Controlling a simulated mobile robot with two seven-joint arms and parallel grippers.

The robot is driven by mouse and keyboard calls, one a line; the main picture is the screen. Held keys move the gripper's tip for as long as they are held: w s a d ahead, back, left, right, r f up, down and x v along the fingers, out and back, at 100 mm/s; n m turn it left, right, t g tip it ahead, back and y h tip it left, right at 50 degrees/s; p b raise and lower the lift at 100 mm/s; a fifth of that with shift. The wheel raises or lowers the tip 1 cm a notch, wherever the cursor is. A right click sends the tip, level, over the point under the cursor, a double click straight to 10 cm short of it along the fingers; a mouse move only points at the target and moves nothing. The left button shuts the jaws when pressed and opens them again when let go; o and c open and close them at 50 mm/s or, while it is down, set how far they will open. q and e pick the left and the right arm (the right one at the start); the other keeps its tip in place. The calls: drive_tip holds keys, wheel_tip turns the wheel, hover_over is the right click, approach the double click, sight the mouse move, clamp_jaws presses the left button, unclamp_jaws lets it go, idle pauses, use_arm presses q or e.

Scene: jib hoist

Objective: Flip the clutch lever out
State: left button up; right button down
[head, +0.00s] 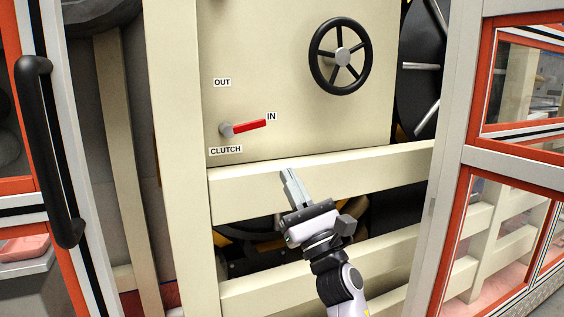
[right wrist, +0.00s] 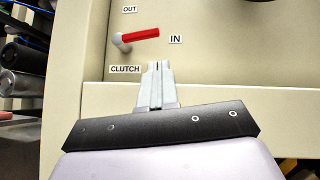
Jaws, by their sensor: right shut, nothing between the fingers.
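The clutch lever (head: 248,127) is a red handle on a grey round pivot, mounted on a cream panel (head: 285,60). It points right, toward the IN label (head: 271,117); the OUT label (head: 222,83) is above the pivot and the CLUTCH label (head: 225,150) below it. My right gripper (head: 287,173) is shut and empty, below and right of the lever, apart from it. In the right wrist view the lever (right wrist: 141,34) is beyond the closed fingertips (right wrist: 158,66), up and slightly left. My left gripper is not in view.
A black handwheel (head: 341,57) is on the panel's upper right. A cream horizontal beam (head: 380,165) runs below the panel, behind my right gripper. A door with a black handle (head: 50,150) stands at left, and an orange-framed glazed door (head: 465,180) at right.

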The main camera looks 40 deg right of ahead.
sight(242, 126)
drive_tip(key=p+x, duration=0.4)
drive_tip(key=x, duration=0.5)
drive_tip(key=shift+w+p, duration=0.1)
drive_tip(key=shift+p, duration=0.2)
drive_tip(key=shift+r+n, duration=0.1)
drive_tip(key=shift+n, duration=0.2)
